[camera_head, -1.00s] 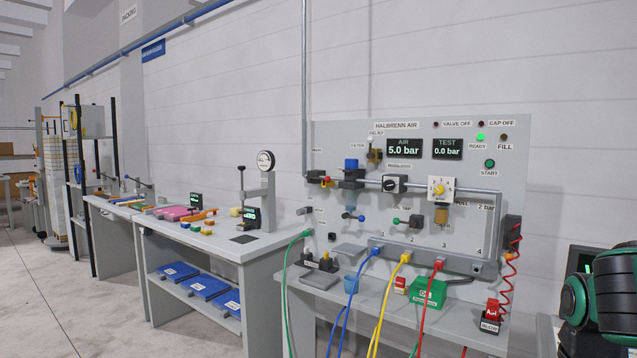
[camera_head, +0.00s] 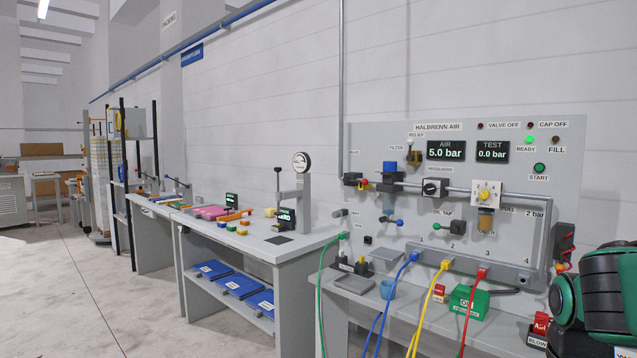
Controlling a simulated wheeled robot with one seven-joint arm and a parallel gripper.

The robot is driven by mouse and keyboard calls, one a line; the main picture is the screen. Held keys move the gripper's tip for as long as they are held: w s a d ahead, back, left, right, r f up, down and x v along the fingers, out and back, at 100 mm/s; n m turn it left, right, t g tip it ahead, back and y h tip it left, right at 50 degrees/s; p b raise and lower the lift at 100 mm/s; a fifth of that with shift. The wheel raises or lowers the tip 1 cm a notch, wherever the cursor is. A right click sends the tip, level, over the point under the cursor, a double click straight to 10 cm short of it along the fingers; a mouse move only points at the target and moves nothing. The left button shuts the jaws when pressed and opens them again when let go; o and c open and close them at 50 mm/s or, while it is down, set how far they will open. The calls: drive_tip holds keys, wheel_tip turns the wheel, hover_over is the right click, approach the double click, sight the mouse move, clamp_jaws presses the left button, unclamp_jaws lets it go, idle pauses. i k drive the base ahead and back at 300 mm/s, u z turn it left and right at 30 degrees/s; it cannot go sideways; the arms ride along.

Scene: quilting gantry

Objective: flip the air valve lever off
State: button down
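The grey air panel (camera_head: 397,138) labelled HALBRENN AIR stands at the right of the head view. I cannot tell for sure which is the air valve lever. The AIR display (camera_head: 446,151) reads 5.0 bar. Part of my arm shows at the lower right edge; my gripper is out of view.
Green, blue, yellow and red hoses hang in front. A grey workbench (camera_head: 262,250) stands to the left. The floor (camera_head: 85,290) at the left is clear.

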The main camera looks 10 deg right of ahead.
sight(364, 182)
drive_tip(key=u, duration=0.55)
drive_tip(key=i, duration=1.4)
drive_tip(key=z, duration=0.05)
